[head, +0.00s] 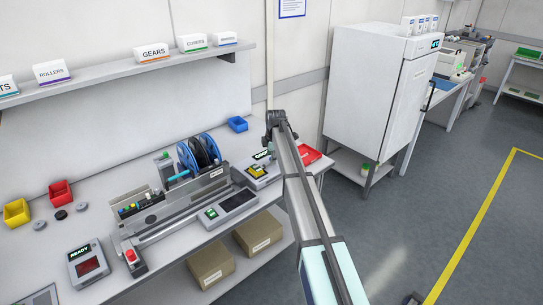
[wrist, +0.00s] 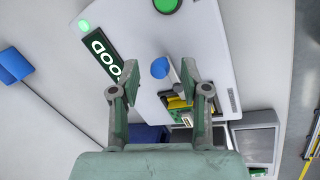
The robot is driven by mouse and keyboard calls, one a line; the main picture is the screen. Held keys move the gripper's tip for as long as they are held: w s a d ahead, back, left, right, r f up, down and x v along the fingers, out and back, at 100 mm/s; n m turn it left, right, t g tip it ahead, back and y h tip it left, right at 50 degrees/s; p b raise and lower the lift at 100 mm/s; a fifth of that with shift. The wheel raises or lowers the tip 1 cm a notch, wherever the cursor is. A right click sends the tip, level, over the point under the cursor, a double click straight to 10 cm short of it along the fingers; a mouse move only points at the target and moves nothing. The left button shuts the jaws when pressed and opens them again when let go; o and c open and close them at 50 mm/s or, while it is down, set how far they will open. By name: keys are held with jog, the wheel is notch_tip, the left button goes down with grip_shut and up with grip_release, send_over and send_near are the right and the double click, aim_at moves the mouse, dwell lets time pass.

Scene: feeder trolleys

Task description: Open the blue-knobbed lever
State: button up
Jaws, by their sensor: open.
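The blue knob (wrist: 160,68) shows in the wrist view as a small upright cap on a pale grey tester (wrist: 215,60). My gripper (wrist: 157,78) is open, with one finger on each side of the knob in the picture. Gaps show on both sides, and I cannot tell how far above it the fingertips are. The lever under the knob is mostly hidden. In the head view the tester (head: 272,178) stands on the bench beside my arm.
A yellow fixture with a green board (wrist: 180,106) lies close to the right finger. The tester has a lit display (wrist: 104,50) and a green button (wrist: 167,4). A red tray (head: 310,155) and blue reels (head: 199,150) flank the tester on the bench.

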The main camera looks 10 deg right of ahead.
grip_shut()
jog(key=shift+s+f+m, duration=0.1)
jog(key=shift+s+m, duration=0.05)
jog(key=shift+m, duration=0.25)
jog(key=m, duration=0.1)
jog(key=s+m+h+b, duration=0.1)
jog(key=shift+d+m, duration=0.1)
jog(key=shift+m, duration=0.3)
jog(key=m, duration=0.1)
jog(key=s+m+h+b, duration=0.1)
jog(key=m, duration=0.3)
jog(key=s+m+g, duration=0.1)
jog(key=m, duration=0.1)
jog(key=shift+s+a+h, duration=0.1)
jog(key=shift+a+h, duration=0.1)
jog(key=shift+h, duration=0.2)
jog(key=shift+s+a+m+g+h+b, duration=0.15)
jog(key=shift+s+a+m+g+b, duration=0.1)
jog(key=shift+m, duration=0.6)
jog(key=shift+s+a+m+g+h+b, duration=0.1)
jog(key=shift+s+m+g+h+b, duration=0.1)
jog(key=shift+m, duration=0.65)
